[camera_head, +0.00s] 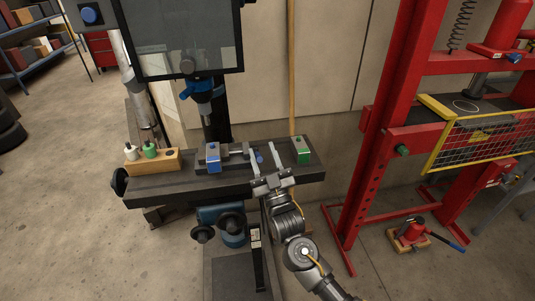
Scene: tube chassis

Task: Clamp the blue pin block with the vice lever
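The blue pin block (213,160) has a grey top and a blue front face. It sits at the left end of a dark grey vice (237,157) on the machine table; whether the jaw touches it is too small to tell. A small blue part (259,157), possibly the lever's end, shows at the vice's right end. My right gripper (262,150) reaches in from the front, its two fingers apart, with the blue part between or just beyond them. I cannot tell if they touch it. My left gripper is not in view.
The dark machine table (160,192) carries a wooden holder (170,162) with bottles at left and a green block (302,153) right of my gripper. A drill head (200,88) hangs above the vice. A red press frame (365,170) stands at right.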

